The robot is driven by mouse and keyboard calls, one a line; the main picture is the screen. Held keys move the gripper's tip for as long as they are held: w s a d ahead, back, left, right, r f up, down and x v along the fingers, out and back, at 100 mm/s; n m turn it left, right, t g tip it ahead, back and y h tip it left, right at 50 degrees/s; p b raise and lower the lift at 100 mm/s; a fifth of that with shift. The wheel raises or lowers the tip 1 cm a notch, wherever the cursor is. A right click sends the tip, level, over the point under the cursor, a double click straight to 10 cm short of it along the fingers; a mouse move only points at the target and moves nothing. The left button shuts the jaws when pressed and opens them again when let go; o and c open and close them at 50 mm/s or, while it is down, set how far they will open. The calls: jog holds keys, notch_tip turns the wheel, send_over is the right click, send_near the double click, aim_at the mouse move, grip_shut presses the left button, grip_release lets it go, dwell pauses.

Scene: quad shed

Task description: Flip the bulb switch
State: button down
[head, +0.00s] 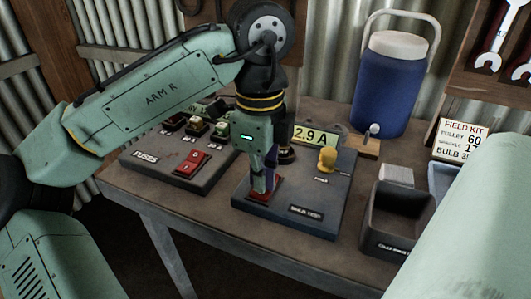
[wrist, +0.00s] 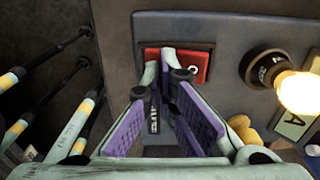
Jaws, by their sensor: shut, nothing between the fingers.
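The red rocker switch (head: 275,192) sits on the right-hand grey panel (head: 318,225), low under my gripper (head: 262,192). In the wrist view the switch (wrist: 201,68) shows a white round mark at its right end; its middle is hidden behind the fingers. My gripper (wrist: 168,55) is shut and empty, pointing down with its fingertips over the switch. I cannot tell whether they touch it. A bulb (wrist: 300,95) glows in a black socket on the same panel, to the right in the wrist view.
A yellow knob (head: 327,159) and a "2.9 A" display (head: 316,136) are on the right-hand panel. The left panel has another red switch (head: 188,164). A blue water cooler (head: 389,88) stands behind; a dark open bin (head: 397,220) stands to the right.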

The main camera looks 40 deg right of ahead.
notch_tip(320, 180, up, 7)
jog(key=p, duration=0.7)
jog(key=shift+f, duration=0.1)
dwell(0.4)
